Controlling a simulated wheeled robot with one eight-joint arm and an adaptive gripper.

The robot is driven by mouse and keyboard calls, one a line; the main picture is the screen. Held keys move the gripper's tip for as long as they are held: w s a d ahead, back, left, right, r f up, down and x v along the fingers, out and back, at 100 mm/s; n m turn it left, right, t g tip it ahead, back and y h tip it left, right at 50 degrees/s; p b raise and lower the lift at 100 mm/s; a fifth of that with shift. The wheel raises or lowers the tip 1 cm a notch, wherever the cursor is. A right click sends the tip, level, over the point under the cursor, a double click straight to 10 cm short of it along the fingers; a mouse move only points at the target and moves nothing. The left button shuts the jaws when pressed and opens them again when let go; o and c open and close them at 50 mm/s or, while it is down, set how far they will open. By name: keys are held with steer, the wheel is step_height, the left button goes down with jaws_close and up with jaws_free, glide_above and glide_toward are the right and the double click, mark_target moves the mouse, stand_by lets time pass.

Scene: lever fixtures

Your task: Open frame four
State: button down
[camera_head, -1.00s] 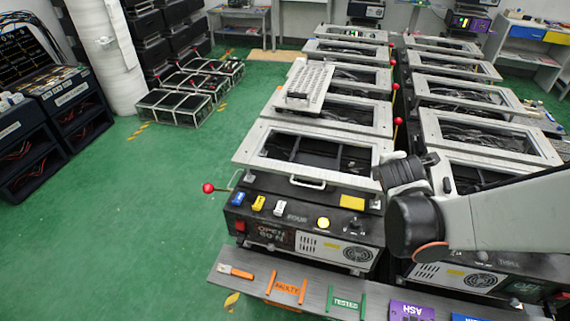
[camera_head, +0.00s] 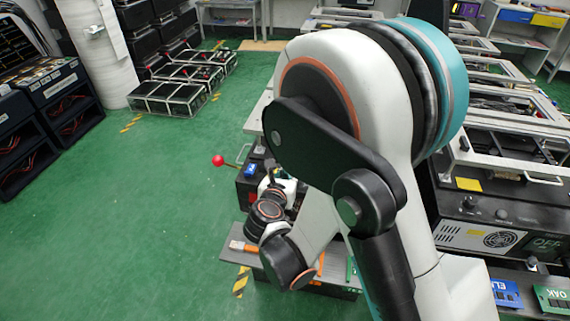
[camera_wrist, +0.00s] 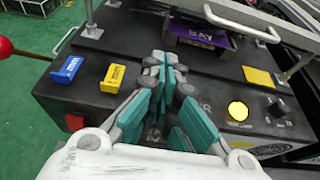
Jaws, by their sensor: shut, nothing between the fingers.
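Fixture four is a black box (camera_wrist: 75,105) with a metal frame on top. In the head view my arm hides most of it. Its lever has a red ball (camera_head: 218,160) that sticks out at the left; the ball also shows at the left edge of the wrist view (camera_wrist: 5,47). A grey bar handle (camera_wrist: 238,22) runs along the frame's front edge. My gripper (camera_wrist: 165,62) is shut and empty. It points over the top of the box, right of the blue block (camera_wrist: 67,70) and yellow block (camera_wrist: 114,77), apart from the red ball.
A round yellow button (camera_wrist: 238,111) and a yellow plate (camera_wrist: 258,77) are on the box. A purple BAY tag (camera_wrist: 203,36) shows under the frame. A neighbouring fixture (camera_head: 485,225) stands at the right. The green floor (camera_head: 130,230) at the left is clear.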

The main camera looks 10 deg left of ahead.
steer(key=b+x, duration=0.1)
steer(key=x, duration=0.8)
steer(key=shift+w, duration=0.1)
steer(key=shift+s+d+r, duration=0.1)
steer(key=shift+s+r, duration=0.1)
steer(key=shift+r, duration=0.95)
steer(key=shift+r+b, duration=0.3)
steer(key=shift+r, duration=0.55)
steer(key=shift+r, duration=0.1)
